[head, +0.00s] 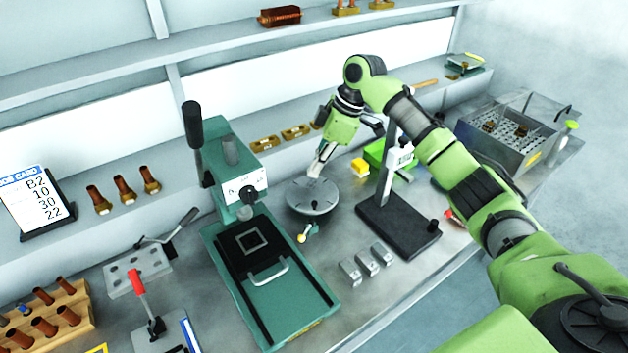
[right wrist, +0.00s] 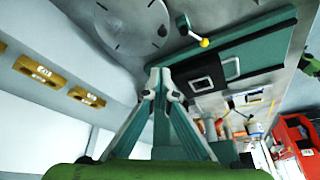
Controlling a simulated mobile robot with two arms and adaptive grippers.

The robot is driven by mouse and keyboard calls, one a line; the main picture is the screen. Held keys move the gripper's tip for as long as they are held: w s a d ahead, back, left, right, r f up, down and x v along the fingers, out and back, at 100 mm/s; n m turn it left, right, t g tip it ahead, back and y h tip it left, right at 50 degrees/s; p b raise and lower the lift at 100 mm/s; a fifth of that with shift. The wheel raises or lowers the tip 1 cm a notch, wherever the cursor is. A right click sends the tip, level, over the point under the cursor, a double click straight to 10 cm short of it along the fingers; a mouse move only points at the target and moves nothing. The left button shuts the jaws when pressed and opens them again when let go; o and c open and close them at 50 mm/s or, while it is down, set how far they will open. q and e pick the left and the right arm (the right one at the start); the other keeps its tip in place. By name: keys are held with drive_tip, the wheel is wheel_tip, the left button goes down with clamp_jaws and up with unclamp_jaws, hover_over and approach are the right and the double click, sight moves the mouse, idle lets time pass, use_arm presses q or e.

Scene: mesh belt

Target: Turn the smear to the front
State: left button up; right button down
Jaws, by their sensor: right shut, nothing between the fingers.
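A round grey turntable disc (head: 313,200) lies on the bench right of the green press, with a short yellow-tipped lever (head: 303,238) at its front. The disc also shows at the top of the right wrist view (right wrist: 125,22), with a few small dark spots and the yellow lever tip (right wrist: 204,42) beside it. I cannot make out a smear for certain. My right gripper (head: 314,174) is shut and empty, pointing down at the disc's back part; contact cannot be told. Its closed fingertips show in the right wrist view (right wrist: 163,76). My left gripper is not in view.
The green press (head: 235,165) stands close left of the disc. A black-based stand (head: 398,228), small grey blocks (head: 367,260) and a green box (head: 388,158) are to the right. Brass-coloured parts (head: 265,143) sit on the ledge behind.

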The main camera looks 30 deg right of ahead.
drive_tip(key=w+a+m+t+h+b, duration=0.1)
drive_tip(key=m+b, duration=0.1)
drive_tip(key=m, duration=0.2)
drive_tip(key=m+p, duration=0.2)
drive_tip(key=p, duration=0.1)
hover_over(304, 204)
drive_tip(key=w+a, duration=0.1)
drive_tip(key=w, duration=0.1)
drive_tip(key=shift+h, duration=0.3)
drive_tip(key=f, duration=0.8)
drive_tip(key=shift+s+a+f, duration=0.2)
drive_tip(key=shift+s+f, duration=0.05)
drive_tip(key=shift+f, duration=0.1)
drive_tip(key=s+d, duration=0.1)
drive_tip(key=s+d+p, duration=0.1)
drive_tip(key=shift+s+f+t, duration=0.3)
drive_tip(key=shift+s+d+f+p, duration=0.1)
drive_tip(key=shift+s+d+p, duration=0.15)
drive_tip(key=shift+s+p, duration=0.15)
drive_tip(key=shift+w+a+f, duration=0.1)
drive_tip(key=shift+w, duration=0.1)
